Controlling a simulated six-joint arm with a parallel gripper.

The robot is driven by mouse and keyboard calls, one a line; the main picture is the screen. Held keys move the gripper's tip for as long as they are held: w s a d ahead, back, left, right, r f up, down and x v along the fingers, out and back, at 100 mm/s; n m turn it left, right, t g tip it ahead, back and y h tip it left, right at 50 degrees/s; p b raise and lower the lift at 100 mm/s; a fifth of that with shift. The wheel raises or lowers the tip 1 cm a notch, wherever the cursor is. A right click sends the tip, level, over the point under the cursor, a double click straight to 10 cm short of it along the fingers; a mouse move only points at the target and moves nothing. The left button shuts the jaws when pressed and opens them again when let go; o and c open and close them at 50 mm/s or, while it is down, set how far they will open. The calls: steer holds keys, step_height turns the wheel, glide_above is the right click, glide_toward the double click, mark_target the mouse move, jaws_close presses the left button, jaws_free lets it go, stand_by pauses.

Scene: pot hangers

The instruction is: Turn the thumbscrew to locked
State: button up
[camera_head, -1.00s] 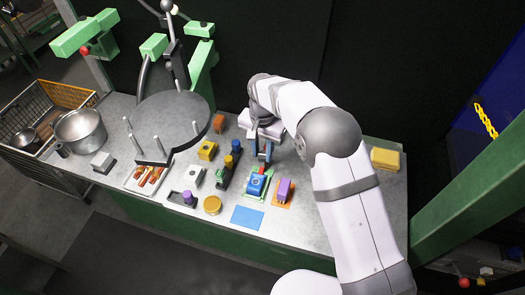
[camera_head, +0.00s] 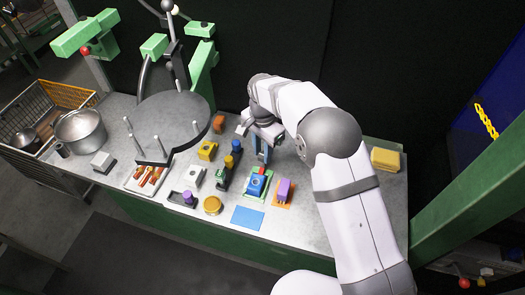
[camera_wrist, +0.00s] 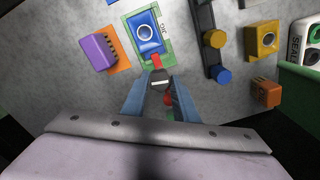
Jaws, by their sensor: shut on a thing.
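A blue block (camera_head: 257,184) with a round ring on top sits on a green-edged plate (camera_head: 250,198) on the bench. In the wrist view the blue block (camera_wrist: 146,32) is just beyond my fingertips, with part of a printed word beside it. A red thumbscrew (camera_wrist: 157,63) stands at the block's near end; its red also shows in the head view (camera_head: 262,170). My gripper (camera_wrist: 160,80) points down with its two blue fingers around the thumbscrew's grey and red part, shut on it. The fingers partly hide the thumbscrew, so its exact angle is unclear.
A purple block (camera_head: 284,188) on an orange mat stands close to the right. Black, yellow and blue pegged fixtures (camera_head: 228,168) stand to the left. A blue mat (camera_head: 247,218) lies in front. A dark round rack (camera_head: 170,120) with posts stands farther left.

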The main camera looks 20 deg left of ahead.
steer(key=shift+w+r, duration=0.1)
steer(key=shift+r, duration=0.05)
steer(key=o, duration=1.1)
steer(key=shift+c, duration=0.2)
steer(key=shift+r+b, duration=1.15)
steer(key=shift+r, duration=2.45)
